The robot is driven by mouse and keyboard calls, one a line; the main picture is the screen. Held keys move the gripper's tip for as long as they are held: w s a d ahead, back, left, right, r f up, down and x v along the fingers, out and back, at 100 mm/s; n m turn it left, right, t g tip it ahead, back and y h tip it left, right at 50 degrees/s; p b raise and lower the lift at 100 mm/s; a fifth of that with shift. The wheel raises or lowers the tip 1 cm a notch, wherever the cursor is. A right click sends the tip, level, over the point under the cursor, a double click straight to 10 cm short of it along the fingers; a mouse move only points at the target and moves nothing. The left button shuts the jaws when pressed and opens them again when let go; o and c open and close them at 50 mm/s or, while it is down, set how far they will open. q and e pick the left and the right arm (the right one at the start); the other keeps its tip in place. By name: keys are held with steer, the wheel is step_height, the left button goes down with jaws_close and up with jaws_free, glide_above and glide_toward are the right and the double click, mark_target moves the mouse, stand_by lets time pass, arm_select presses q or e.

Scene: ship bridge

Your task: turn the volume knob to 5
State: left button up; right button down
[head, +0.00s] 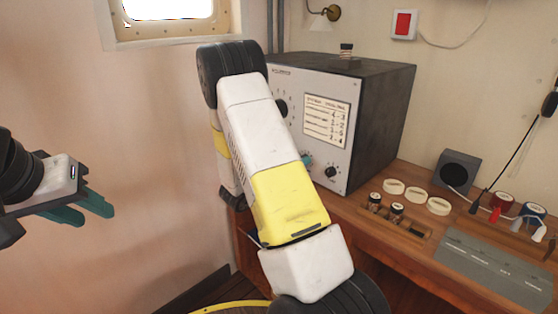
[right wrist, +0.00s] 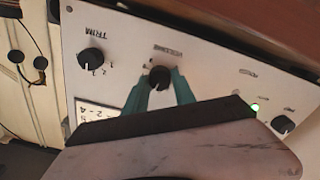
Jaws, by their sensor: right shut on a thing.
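The volume knob (right wrist: 159,78) is a small dark knob on the white front panel of the radio set (head: 384,105). In the right wrist view the teal fingers of my right gripper (right wrist: 160,86) are on either side of it and shut on it. A blurred label sits above the knob; its pointer and scale numbers are too small to read. In the head view my right arm hides most of this part of the panel, with only a teal fingertip showing. My left gripper (head: 80,210) is open and empty at the far left, away from the radio.
A trim knob (right wrist: 91,58), a lit green lamp (right wrist: 254,107) and another knob (right wrist: 283,124) flank the volume knob. A printed card (head: 326,121) is on the panel. Fuses in a wooden holder (head: 420,230), white discs (head: 416,196) and a speaker (head: 456,169) stand on the desk at right.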

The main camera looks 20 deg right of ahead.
steer(key=shift+f, duration=0.1)
steer(key=c, duration=1)
jaws_free()
steer(key=shift+c, duration=0.2)
steer(key=shift+a, duration=0.1)
steer(key=v, duration=0.7)
steer(key=shift+s+a, duration=0.2)
steer(key=shift+a, duration=0.1)
